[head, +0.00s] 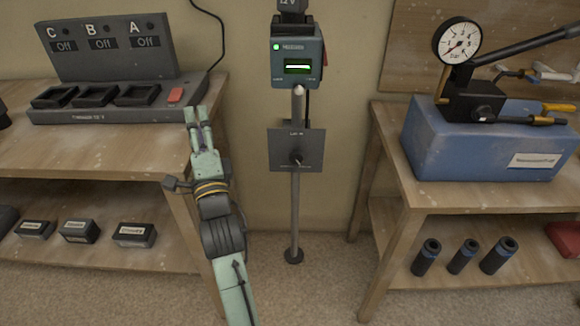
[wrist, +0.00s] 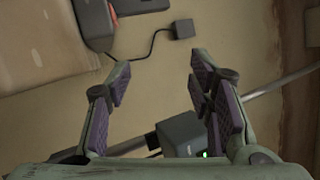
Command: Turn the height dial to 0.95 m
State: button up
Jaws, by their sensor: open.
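In the head view a dark grey plate with a small knob, likely the height dial (head: 297,158), sits midway up a grey pole (head: 295,215). Its markings are too small to read. A teal-grey device (head: 297,62) with a green light and lit green display is on the pole above the plate; its reading is unclear. My gripper (head: 197,112) is open and empty, to the left of the plate and apart from it. In the wrist view my two fingers (wrist: 152,88) stand apart with nothing between them. The device (wrist: 182,136) shows partly behind the right finger; I cannot make out the dial there.
A wooden shelf table at left holds a charger (head: 115,112) with labelled slots and a red switch. At right another table holds a blue block (head: 440,150) with a pressure gauge (head: 457,41) and lever. Clear wall and floor lie between the tables around the pole.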

jog(key=shift+o, duration=0.6)
jog(key=w+d+f+m+h, duration=0.2)
jog(key=d+f+m, duration=0.1)
jog(key=d+f, duration=0.2)
jog(key=w+d+f+m+g+h+b, duration=0.1)
jog(key=w+d+f+m+h, duration=0.1)
jog(key=d+f, duration=0.4)
notch_tip(320, 180, down, 3)
jog(key=shift+w+r+m+h, duration=0.1)
jog(key=shift+w+m+h, duration=0.05)
jog(key=shift+m+h, duration=0.35)
jog(key=m+g+h, duration=0.2)
jog(key=m+h, duration=0.1)
jog(key=m, duration=0.2)
send_near(296, 160)
jog(key=w+p, duration=0.4)
jog(key=w, duration=0.6)
jog(key=shift+w+d, duration=0.1)
jog(key=shift+w, duration=0.2)
jog(key=c, duration=1.2)
